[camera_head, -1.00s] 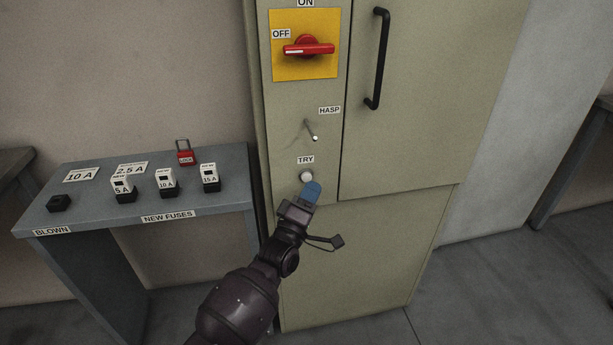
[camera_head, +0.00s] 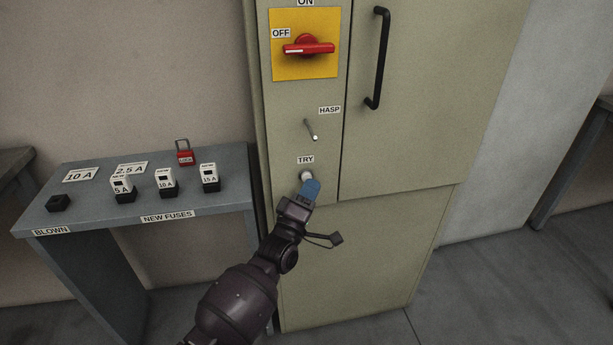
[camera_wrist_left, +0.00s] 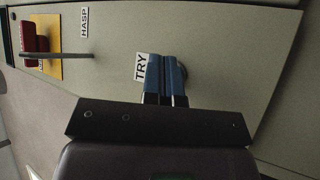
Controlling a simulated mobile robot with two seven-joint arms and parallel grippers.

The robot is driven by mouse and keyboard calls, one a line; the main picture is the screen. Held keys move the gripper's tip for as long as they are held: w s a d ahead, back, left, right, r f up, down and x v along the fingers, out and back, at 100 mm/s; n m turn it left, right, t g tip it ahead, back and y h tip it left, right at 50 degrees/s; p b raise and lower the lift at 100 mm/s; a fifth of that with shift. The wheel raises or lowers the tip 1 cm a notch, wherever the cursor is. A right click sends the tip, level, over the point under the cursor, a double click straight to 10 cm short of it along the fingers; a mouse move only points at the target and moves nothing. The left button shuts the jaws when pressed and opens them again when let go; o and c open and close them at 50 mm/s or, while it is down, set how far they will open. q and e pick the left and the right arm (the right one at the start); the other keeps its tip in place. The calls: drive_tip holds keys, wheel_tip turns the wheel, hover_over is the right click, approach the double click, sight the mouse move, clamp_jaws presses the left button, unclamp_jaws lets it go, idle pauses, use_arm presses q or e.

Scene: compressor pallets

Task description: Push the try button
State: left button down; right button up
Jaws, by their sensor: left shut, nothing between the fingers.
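The try button (camera_head: 306,175) is a round white knob below the TRY label (camera_head: 305,160) on the beige cabinet. My left gripper (camera_head: 311,187) has blue fingertips, shut with nothing between them. In the head view its tips overlap the lower right edge of the button; I cannot tell whether they touch it. In the left wrist view the blue fingers (camera_wrist_left: 165,75) are side by side next to the TRY label (camera_wrist_left: 142,66), and they hide most of the button. My right gripper is not in view.
Above the button are a HASP pin (camera_head: 311,130) and a red rotary handle (camera_head: 308,49) on a yellow plate. A black door handle (camera_head: 377,58) is to the right. A grey table (camera_head: 100,212) with fuses and a red padlock (camera_head: 184,154) stands at left.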

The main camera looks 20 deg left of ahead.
use_arm(q)
drive_tip(key=shift+w+a, duration=0.3)
drive_tip(key=shift+w, duration=0.1)
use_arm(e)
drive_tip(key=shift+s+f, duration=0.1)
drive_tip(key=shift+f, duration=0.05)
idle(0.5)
use_arm(q)
drive_tip(key=shift+s+d, duration=0.1)
drive_tip(key=shift+s, duration=0.05)
drive_tip(key=shift+s+d, duration=0.45)
drive_tip(key=shift+s, duration=0.2)
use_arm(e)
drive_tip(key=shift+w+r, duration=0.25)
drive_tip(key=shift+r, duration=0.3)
use_arm(q)
drive_tip(key=s+d+p, duration=0.2)
drive_tip(key=s+d, duration=0.1)
drive_tip(key=s, duration=0.2)
drive_tip(key=shift+d, duration=0.2)
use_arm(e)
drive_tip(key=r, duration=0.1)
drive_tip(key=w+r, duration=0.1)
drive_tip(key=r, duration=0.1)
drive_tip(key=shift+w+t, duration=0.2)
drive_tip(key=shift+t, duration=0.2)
